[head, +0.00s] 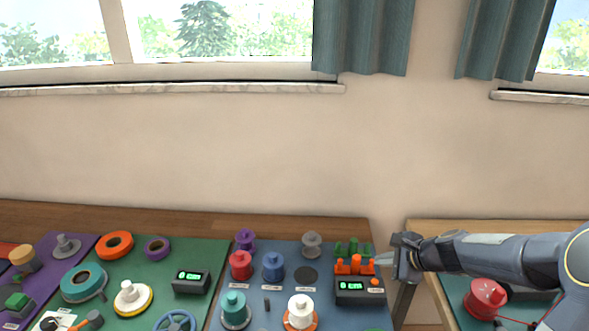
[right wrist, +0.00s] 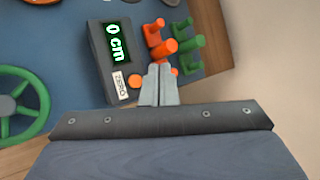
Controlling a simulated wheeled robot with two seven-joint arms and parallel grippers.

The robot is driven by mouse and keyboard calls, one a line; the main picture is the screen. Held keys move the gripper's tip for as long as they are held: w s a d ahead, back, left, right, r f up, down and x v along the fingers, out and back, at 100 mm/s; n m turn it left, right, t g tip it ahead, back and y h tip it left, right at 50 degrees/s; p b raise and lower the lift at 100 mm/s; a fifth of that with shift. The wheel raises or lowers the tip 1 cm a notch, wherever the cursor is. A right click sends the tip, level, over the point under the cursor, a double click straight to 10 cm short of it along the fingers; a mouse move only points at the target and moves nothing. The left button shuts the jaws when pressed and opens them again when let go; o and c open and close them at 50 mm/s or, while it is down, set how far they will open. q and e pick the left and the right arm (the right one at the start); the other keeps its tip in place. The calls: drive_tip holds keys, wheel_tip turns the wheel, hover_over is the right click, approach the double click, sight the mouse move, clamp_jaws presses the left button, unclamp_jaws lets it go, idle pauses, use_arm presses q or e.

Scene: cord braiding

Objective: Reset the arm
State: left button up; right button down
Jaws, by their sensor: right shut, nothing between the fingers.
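My right gripper (head: 385,259) reaches in from the right over the right edge of the blue mat (head: 268,252). Its fingers are together with nothing between them, as the right wrist view (right wrist: 159,75) also shows. The fingertips are close to a black counter box (head: 349,298) and a piece with orange pegs (head: 355,267); I cannot tell whether they touch. In the right wrist view the box (right wrist: 98,55) reads "0 cm". Green pegs (right wrist: 188,44) stand beside the orange ones. My left gripper is not in view.
Red (head: 241,266), blue (head: 274,268), teal (head: 235,311) and white (head: 300,313) spools stand on the blue mat. A green mat (head: 200,252) with rings and another counter lies left. A gap separates this table from the right table (head: 440,233), which holds a red spool (head: 485,299).

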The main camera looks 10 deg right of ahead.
drive_tip(key=s+a+r+n+g, duration=0.1)
drive_tip(key=s+a+r+n, duration=0.8)
drive_tip(key=s, duration=0.3)
drive_tip(key=s+a+f+n+g, duration=0.1)
drive_tip(key=s+a+n, duration=0.2)
drive_tip(key=s+n, duration=0.7)
drive_tip(key=s, duration=0.6)
drive_tip(key=shift+f+n+g+h, duration=0.3)
drive_tip(key=shift+f, duration=0.1)
